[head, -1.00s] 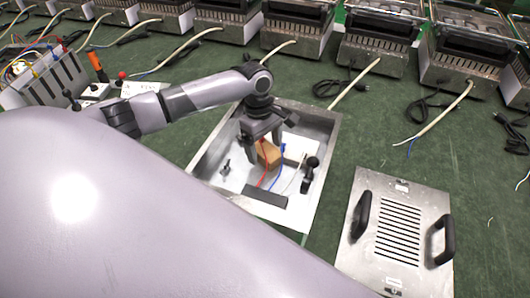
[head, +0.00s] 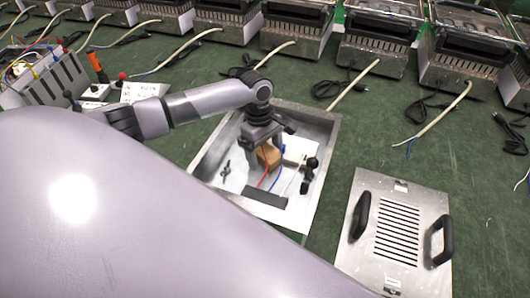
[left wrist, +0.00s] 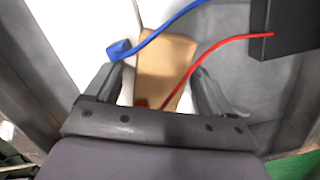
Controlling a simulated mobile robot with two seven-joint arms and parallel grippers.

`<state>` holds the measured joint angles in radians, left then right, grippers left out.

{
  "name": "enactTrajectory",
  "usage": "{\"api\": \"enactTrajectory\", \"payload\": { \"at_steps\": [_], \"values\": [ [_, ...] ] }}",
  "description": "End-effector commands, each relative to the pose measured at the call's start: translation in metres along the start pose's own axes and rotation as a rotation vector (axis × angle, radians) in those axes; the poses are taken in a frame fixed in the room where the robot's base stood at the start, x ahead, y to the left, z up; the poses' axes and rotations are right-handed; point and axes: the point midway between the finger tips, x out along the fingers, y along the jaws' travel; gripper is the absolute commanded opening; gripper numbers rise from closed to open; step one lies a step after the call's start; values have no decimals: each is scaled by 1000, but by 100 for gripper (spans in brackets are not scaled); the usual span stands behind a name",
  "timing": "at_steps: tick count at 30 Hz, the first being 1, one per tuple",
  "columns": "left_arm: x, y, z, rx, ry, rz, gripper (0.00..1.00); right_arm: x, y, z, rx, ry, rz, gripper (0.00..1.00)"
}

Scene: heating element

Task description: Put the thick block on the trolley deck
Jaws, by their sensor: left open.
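A tan block (head: 269,155) stands inside an open metal box (head: 325,165), which I take for the thick block. My left gripper (head: 264,148) is over the box, pointing down, with its fingers at the block and partly hiding it. In the left wrist view the block (left wrist: 168,62) lies between the two open fingers of the gripper (left wrist: 158,80). A red wire (left wrist: 212,46) crosses the block, and a blue wire (left wrist: 165,32) with a blue connector (left wrist: 118,50) passes its far end. My right gripper is not in view. I cannot make out a trolley deck.
The box also holds a white block (head: 298,150), a black part (head: 309,175) and a dark grey bar (head: 265,195). A slotted metal panel with two black handles (head: 399,232) lies to the right. Metal appliances with cables line the back.

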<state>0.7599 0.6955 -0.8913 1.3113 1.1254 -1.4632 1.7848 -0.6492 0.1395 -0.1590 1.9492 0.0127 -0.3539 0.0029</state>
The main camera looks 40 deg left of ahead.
Motion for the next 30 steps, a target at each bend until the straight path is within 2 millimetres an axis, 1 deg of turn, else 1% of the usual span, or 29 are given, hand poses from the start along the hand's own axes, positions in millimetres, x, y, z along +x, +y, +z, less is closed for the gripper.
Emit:
{"api": "enactTrajectory", "payload": {
  "at_steps": [1,2,3,5,6,7,8,9,17,22,23,24,26,29,30],
  "values": [
    [0,0,0,0,-1,-1,83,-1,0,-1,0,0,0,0],
    [1,0,0,0,0,0,73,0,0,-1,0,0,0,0],
    [1,0,0,0,0,0,60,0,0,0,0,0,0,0],
    [1,0,0,0,0,-1,41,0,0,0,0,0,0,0],
    [1,0,0,0,0,-1,28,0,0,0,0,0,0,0],
    [1,0,0,0,0,-1,25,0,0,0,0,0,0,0],
    [1,0,0,0,0,-1,25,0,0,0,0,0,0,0],
    [1,0,0,0,0,-1,20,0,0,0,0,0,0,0],
    [1,0,0,0,1,-1,20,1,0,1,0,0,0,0],
    [0,0,0,0,2,-1,20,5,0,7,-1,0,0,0],
    [-3,0,0,0,1,0,20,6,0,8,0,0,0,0],
    [-13,0,2,1,0,2,20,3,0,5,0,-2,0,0],
    [-26,1,4,1,0,3,20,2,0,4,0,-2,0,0],
    [-53,1,8,1,0,5,20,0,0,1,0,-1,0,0],
    [-65,1,10,2,1,5,20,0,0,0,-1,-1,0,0]
  ]
}}
